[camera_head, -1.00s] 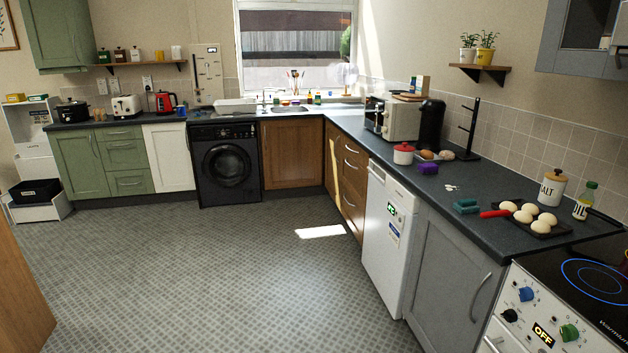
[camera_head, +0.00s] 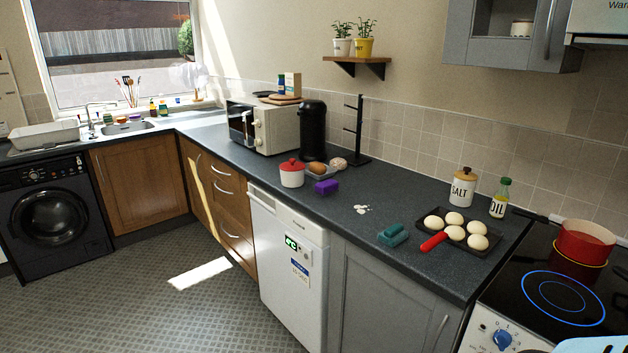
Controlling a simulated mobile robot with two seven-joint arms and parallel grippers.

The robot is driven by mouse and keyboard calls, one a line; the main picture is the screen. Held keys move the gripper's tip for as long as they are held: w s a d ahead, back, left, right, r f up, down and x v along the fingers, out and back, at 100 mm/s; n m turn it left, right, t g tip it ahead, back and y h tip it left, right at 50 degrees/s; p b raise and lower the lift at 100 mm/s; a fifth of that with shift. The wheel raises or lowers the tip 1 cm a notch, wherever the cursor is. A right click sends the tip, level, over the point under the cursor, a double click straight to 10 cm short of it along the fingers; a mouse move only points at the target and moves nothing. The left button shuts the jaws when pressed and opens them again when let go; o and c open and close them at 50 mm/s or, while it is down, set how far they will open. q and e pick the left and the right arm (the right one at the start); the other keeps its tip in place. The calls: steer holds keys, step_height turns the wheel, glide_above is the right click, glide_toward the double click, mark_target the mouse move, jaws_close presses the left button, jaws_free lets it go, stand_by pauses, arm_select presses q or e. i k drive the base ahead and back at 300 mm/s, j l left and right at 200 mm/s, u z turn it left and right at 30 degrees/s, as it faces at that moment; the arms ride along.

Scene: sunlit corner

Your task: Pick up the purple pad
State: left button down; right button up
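The purple pad (camera_head: 326,187) is a small block lying on the dark worktop (camera_head: 340,215) near its front edge. It sits just in front and to the right of a white pot with a red lid (camera_head: 292,173), above the right part of the white dishwasher front.
Bread pieces, a black coffee machine (camera_head: 313,131) and a dark stand (camera_head: 357,130) are behind. The floor (camera_head: 110,295) in front is clear.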

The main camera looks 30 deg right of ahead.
mark_target(323, 188)
steer(key=i+z, duration=0.2)
steer(key=i, duration=0.2)
steer(key=i+j+z, duration=0.2)
steer(key=i, duration=0.15)
steer(key=i+j+z, duration=0.25)
steer(key=i+l, duration=0.05)
steer(key=i, duration=0.1)
